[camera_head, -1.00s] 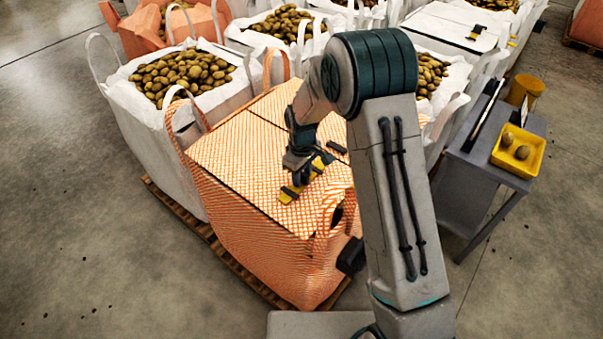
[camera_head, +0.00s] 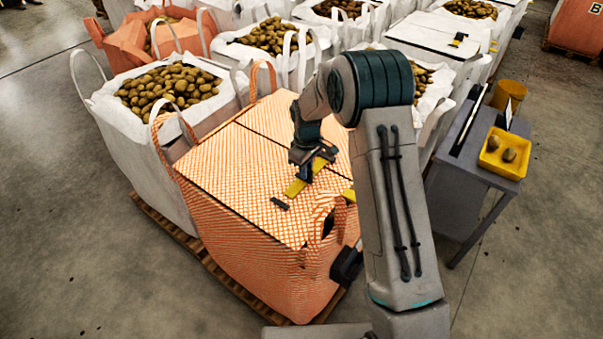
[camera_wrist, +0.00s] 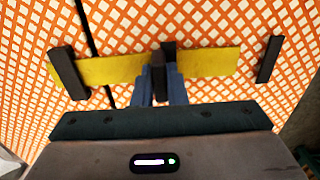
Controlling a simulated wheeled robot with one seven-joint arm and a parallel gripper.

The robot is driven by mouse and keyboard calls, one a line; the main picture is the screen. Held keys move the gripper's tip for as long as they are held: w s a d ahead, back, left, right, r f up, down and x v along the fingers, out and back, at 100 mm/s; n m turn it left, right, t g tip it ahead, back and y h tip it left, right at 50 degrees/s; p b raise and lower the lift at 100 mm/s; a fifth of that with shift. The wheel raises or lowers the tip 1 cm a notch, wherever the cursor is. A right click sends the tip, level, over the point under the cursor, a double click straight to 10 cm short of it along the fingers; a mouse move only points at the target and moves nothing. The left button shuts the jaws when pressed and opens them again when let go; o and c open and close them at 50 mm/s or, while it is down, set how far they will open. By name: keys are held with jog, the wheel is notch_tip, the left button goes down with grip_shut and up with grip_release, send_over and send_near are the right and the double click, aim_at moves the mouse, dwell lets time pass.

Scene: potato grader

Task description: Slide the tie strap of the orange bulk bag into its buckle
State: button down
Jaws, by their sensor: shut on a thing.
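The yellow tie strap (camera_head: 296,187) lies across the top of the orange checked bulk bag (camera_head: 235,160). My gripper (camera_head: 306,176) is shut on the strap near its middle, as the wrist view shows (camera_wrist: 159,88). There, the left end of the strap (camera_wrist: 115,70) meets a dark buckle-like bar (camera_wrist: 68,73); I cannot tell how far it passes through. A second dark bar (camera_wrist: 268,58) lies apart from the strap's right end; it also shows in the head view (camera_head: 279,203). In the head view my gripper hides the far bar.
Another yellow piece (camera_head: 349,194) shows at the bag's right side, partly behind my arm. White bags of potatoes (camera_head: 150,125) stand left and behind. A grey table (camera_head: 478,160) with a yellow tray (camera_head: 520,160) stands right.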

jog(key=shift+w+d+r, duration=0.1)
jog(key=shift+w+d, duration=0.05)
jog(key=shift+w, duration=0.05)
jog(key=c, duration=1.4)
grip_release()
jog(key=shift+w+d, duration=0.1)
jog(key=shift+c, duration=0.2)
notch_tip(320, 180, up, 14)
jog(key=b, duration=0.1)
jog(key=s+d+r+m+t, duration=0.1)
jog(key=s+d+r+m, duration=0.25)
jog(key=s, duration=0.45)
jog(key=s+d+r+m+t, duration=0.1)
jog(key=s+d+r+m, duration=0.15)
jog(key=s+r, duration=0.35)
jog(key=s+d+f+m, duration=0.1)
jog(key=s+d+m, duration=0.1)
jog(key=s, duration=0.7)
jog(key=s+d+f+m+t, duration=0.1)
jog(key=s+d+f+m, duration=0.1)
jog(key=s, duration=0.6)
jog(key=shift+s+d+m, duration=0.3)
jog(key=shift+s+d, duration=0.05)
